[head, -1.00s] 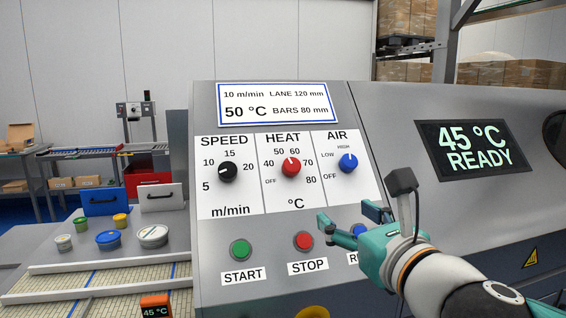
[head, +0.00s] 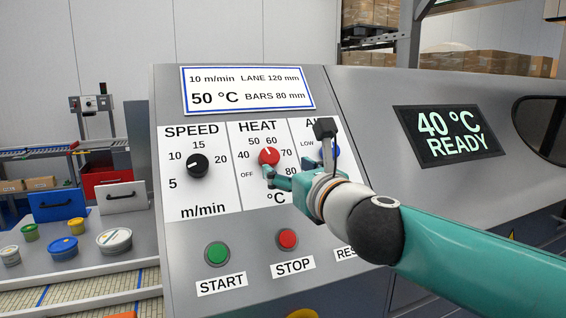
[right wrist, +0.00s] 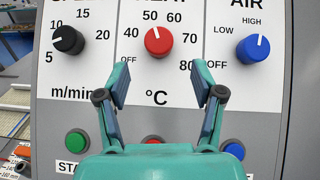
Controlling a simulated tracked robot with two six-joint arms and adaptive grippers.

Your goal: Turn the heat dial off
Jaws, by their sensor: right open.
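The red heat dial (head: 269,157) is on the white scale panel between the black speed dial (head: 197,166) and the blue air dial (head: 335,151). Its white pointer is up and slightly left, near the 50 mark; the heat dial also shows in the right wrist view (right wrist: 158,41). My right gripper (head: 288,170) is close to the panel, just below and right of the heat dial. In the right wrist view its two fingers (right wrist: 160,82) are spread wide and empty, with the dial beyond and above the gap. My left gripper is not in view.
Below the dials are the green START button (head: 217,254) and the red STOP button (head: 287,239). The display (head: 448,135) reads 40 °C READY. A sign (head: 247,91) shows 50 °C. Several tubs, such as a white-lidded one (head: 114,241), stand at the left.

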